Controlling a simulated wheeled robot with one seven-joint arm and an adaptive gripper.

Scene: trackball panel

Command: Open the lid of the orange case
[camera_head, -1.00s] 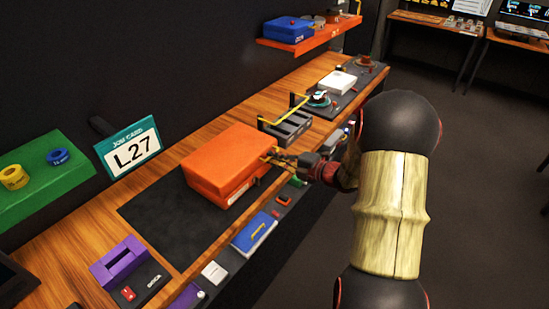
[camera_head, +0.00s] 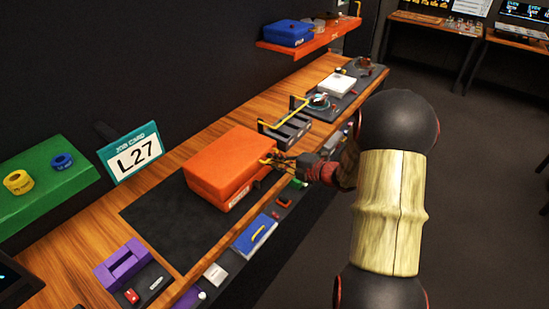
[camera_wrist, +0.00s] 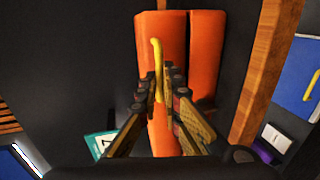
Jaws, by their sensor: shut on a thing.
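The orange case (camera_head: 225,165) sits on a dark mat (camera_head: 160,225) on the wooden bench, and its lid looks closed in the head view. A seam runs between the lid (camera_wrist: 160,45) and the body (camera_wrist: 205,60) in the wrist view. A yellow handle (camera_wrist: 158,62) is on the lid's side. My gripper (camera_head: 272,160) is at the right end of the case. In the wrist view my gripper (camera_wrist: 161,82) has its fingers closed around the yellow handle. The fingers hide the lower part of the handle.
A job card reading L27 (camera_head: 134,155) stands left of the case. A grey rack with a yellow bar (camera_head: 286,130) stands just behind it. A blue panel (camera_head: 255,236) and a purple block (camera_head: 122,262) lie toward the front. The mat's left part is bare.

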